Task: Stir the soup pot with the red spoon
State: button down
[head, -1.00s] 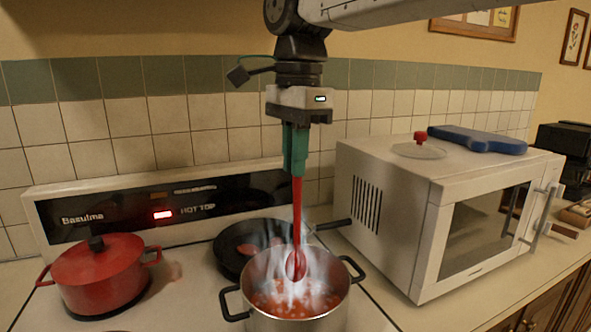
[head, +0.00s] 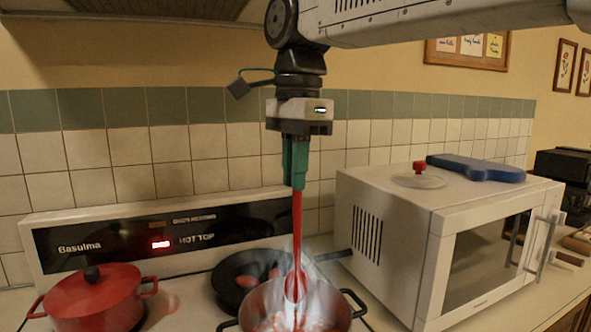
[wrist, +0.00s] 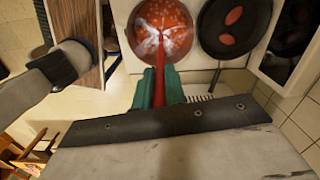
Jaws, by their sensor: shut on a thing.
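The red spoon (head: 297,235) hangs upright, bowl down, from my gripper (head: 295,165), whose green fingers are shut on its handle. The steaming soup pot (head: 338,312) is a steel pot with dark handles, cut off by the bottom edge of the head view. The spoon's bowl is at the pot's mouth, blurred by steam. In the wrist view the spoon (wrist: 165,78) reaches from my gripper (wrist: 160,88) toward the red soup in the pot (wrist: 131,40). Whether the bowl touches the soup I cannot tell.
A black pan (head: 228,283) with red pieces sits behind the pot, its handle pointing right. A red lidded pot (head: 95,302) stands at left. A white microwave (head: 400,235) stands close on the right, with a blue board (head: 475,168) and a glass lid (head: 418,181) on top.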

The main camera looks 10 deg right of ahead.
jog(key=shift+r, duration=2.45)
